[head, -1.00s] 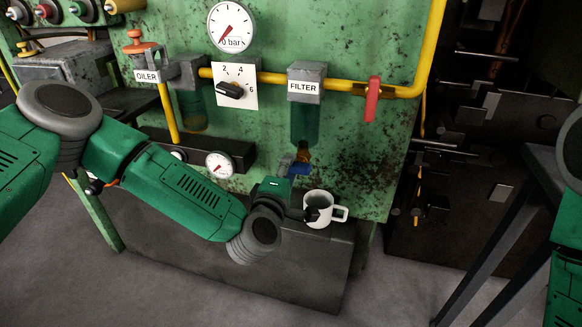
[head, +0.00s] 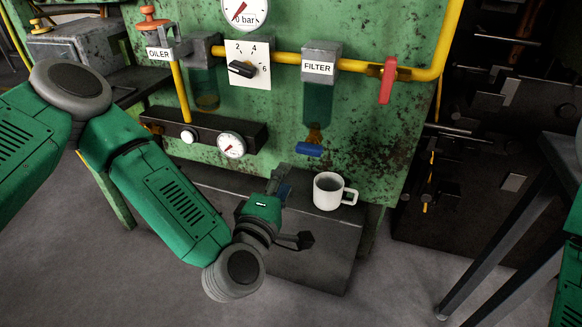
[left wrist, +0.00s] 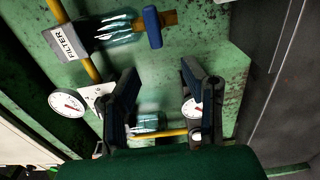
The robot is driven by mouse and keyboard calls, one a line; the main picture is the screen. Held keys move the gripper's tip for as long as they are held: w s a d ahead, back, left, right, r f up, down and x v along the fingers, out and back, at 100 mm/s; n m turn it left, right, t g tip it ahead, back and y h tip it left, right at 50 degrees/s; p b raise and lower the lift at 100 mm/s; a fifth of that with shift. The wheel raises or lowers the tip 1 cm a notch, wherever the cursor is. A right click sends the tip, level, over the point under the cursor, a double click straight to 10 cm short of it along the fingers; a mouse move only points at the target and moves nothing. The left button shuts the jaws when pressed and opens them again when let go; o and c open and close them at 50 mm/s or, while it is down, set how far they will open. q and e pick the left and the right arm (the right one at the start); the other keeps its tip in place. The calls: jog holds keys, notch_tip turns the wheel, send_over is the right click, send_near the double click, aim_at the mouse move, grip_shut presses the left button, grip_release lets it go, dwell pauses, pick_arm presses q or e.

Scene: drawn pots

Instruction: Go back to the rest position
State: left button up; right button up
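My left gripper (head: 293,212) is open and empty, in front of and to the left of the white mug (head: 332,190). Its two dark fingers stand well apart, and the left wrist view shows a clear gap between them (left wrist: 160,88). The mug stands upright on the dark grey box (head: 310,255), its handle to the right, apart from the fingers. I do not make out the mug in the left wrist view. Only part of my right arm shows at the right edge of the head view; its gripper is out of sight.
Above the mug hangs the filter (head: 318,67) with a blue valve handle (head: 309,149) beneath it. A yellow pipe (head: 290,56) with a red lever (head: 388,80) crosses the green panel. A dark metal leg (head: 500,225) stands at right. The grey floor in front is clear.

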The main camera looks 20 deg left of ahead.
pick_arm(q)
jog(key=shift+s, duration=0.35)
jog(key=s+d+f+m+g+h+p, duration=0.35)
jog(key=s+f+m+g+p, duration=0.25)
jog(key=s+f+m+g, duration=0.35)
jog(key=s+a+f+m+g+y+p, duration=0.1)
jog(key=s+a+m+g, duration=0.3)
jog(key=s+a, duration=0.5)
jog(key=s+a+f+m+g+y+p, duration=0.2)
jog(key=s+a+m+g+y+p, duration=0.2)
jog(key=s+a, duration=0.5)
jog(key=shift+s+f, duration=0.25)
jog(key=shift+s, duration=0.3)
jog(key=shift+w, duration=0.1)
